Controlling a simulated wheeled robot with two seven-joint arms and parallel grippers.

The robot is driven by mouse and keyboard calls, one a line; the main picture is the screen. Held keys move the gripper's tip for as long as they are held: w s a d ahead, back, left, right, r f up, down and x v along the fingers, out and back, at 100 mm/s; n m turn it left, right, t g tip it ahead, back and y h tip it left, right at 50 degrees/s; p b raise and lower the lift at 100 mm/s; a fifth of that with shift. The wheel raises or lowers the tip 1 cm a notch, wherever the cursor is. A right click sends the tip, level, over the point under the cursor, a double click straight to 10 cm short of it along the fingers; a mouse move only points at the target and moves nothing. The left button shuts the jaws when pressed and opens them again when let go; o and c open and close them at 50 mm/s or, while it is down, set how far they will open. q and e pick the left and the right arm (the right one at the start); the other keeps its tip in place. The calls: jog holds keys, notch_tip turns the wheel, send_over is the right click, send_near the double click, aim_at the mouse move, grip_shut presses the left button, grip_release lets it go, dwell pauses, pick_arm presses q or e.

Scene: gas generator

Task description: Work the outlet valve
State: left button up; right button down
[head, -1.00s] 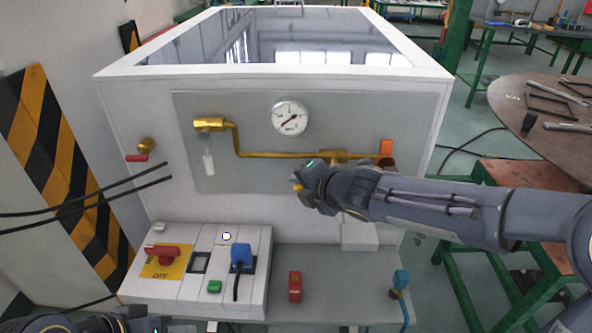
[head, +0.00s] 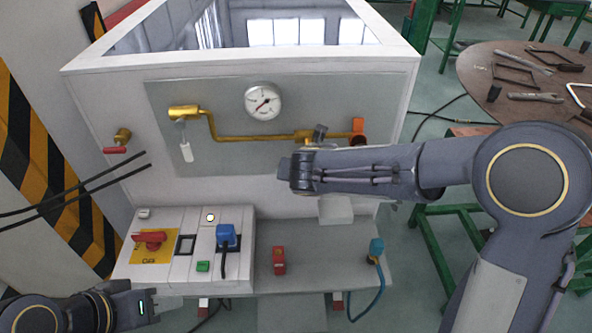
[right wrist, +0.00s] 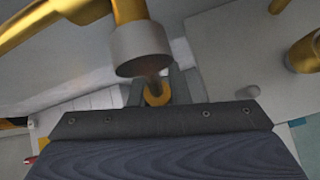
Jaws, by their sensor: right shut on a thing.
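A brass pipe (head: 240,138) runs across the grey panel of the generator, with a brass fitting at its right part and an orange piece (head: 358,125) at its right end. My right gripper (head: 320,132) is at that right part, mostly hidden behind my arm. In the right wrist view, its fingers (right wrist: 157,92) are shut around a small orange-brass part (right wrist: 156,95) below a grey collar (right wrist: 139,46) on brass. Which valve part this is I cannot tell. My left gripper (head: 165,302) is low at the left, apart from the panel; its jaw opening is unclear.
A round gauge (head: 263,101) sits above the pipe. A brass valve with a red handle (head: 115,150) is at the left. Below are a switch box with a red knob (head: 149,238), a blue plug (head: 226,236) and a red block (head: 279,261). A round table (head: 480,75) stands at right.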

pick_arm(q)
jog(key=shift+r, duration=0.2)
pick_arm(e)
jog(key=shift+d+h, duration=0.3)
jog(key=c, duration=1.4)
grip_release()
jog(key=shift+f, duration=0.1)
jog(key=shift+o, duration=0.2)
